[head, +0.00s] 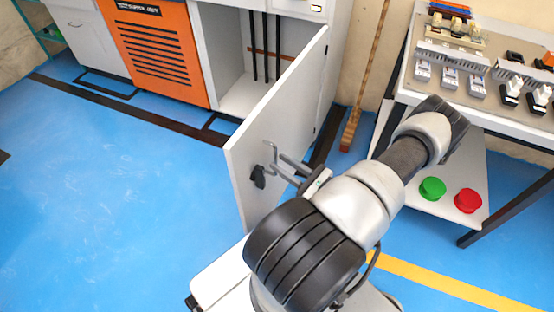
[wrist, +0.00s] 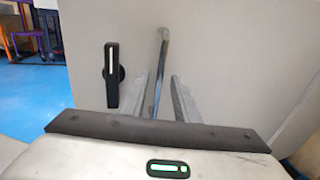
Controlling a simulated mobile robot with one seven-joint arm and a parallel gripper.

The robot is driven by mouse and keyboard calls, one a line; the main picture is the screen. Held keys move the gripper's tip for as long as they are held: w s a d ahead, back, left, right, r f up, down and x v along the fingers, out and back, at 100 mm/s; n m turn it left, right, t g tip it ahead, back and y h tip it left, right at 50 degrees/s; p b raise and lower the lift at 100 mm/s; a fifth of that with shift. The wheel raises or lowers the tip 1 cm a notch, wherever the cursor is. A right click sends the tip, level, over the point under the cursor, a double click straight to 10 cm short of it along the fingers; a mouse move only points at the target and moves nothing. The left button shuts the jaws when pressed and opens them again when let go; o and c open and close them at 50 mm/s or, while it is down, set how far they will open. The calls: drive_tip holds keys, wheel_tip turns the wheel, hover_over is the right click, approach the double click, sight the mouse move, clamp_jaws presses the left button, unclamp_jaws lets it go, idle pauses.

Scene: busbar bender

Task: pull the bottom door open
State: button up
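The bottom door (head: 270,125) is a light grey cabinet door, swung well open on its right edge. Its grey bar handle (head: 271,153) is on the outer face near the free edge; the handle also shows in the wrist view (wrist: 161,60). A black latch (head: 258,177) sits beside the handle, and shows upright in the wrist view (wrist: 112,75). My gripper (head: 283,164) is at the handle, with its fingers on either side of the bar. In the wrist view a gap shows between the bar and the right finger, so the gripper (wrist: 166,82) looks open.
The cabinet interior (head: 245,95) shows dark vertical bars. An orange vented panel (head: 160,55) stands to its left. A workbench (head: 525,118) with electrical parts and a lower shelf with green (head: 432,188) and red (head: 468,200) buttons is at right. The blue floor (head: 100,190) at left is clear.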

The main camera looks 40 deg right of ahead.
drive_tip(key=s+d+p, duration=0.1)
drive_tip(key=s+d, duration=0.1)
drive_tip(key=s, duration=1.2)
drive_tip(key=shift+s+d, duration=0.15)
drive_tip(key=shift+d, duration=0.05)
